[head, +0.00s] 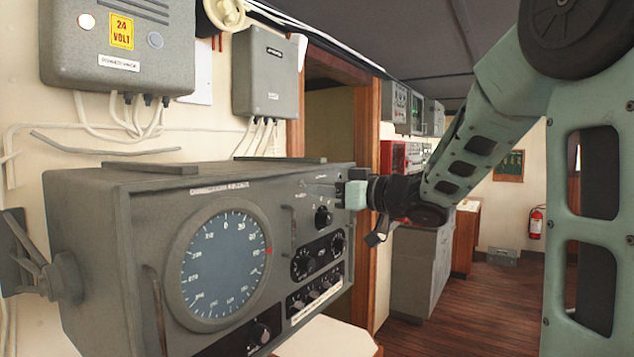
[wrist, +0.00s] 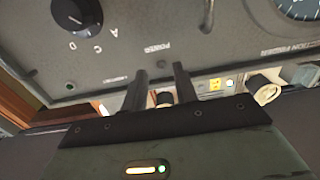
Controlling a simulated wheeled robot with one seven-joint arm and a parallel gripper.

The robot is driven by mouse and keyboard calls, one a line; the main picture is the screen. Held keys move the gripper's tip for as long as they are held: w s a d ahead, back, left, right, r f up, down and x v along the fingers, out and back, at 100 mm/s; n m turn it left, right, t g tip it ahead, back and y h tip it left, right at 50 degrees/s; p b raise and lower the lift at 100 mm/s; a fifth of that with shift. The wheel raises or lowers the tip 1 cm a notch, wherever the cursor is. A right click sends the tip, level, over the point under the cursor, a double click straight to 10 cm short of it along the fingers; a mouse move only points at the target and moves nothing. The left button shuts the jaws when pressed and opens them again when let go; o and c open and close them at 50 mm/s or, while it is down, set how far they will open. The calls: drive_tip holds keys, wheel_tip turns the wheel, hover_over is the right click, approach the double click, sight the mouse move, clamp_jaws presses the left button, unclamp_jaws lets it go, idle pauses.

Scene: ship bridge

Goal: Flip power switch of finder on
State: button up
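The finder (head: 130,215) is a grey wall-mounted box with a large round blue dial on its front. Its panel, seen close and inverted in the wrist view (wrist: 215,45), carries a POWER label (wrist: 157,47). The switch's position is not clear. My gripper (head: 325,187) is at the upper right of the finder's front. In the wrist view its two dark fingers (wrist: 161,75) are apart, with nothing visibly held between them, close to the POWER label.
A black knob (wrist: 77,14) is beside the label in the wrist view. More knobs (head: 303,262) and a vertical handle (head: 292,224) are on the finder's front. A 24 volt box (head: 75,65) and another grey box (head: 262,75) hang above.

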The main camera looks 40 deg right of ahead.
drive_tip(key=shift+x, duration=1)
clamp_jaws()
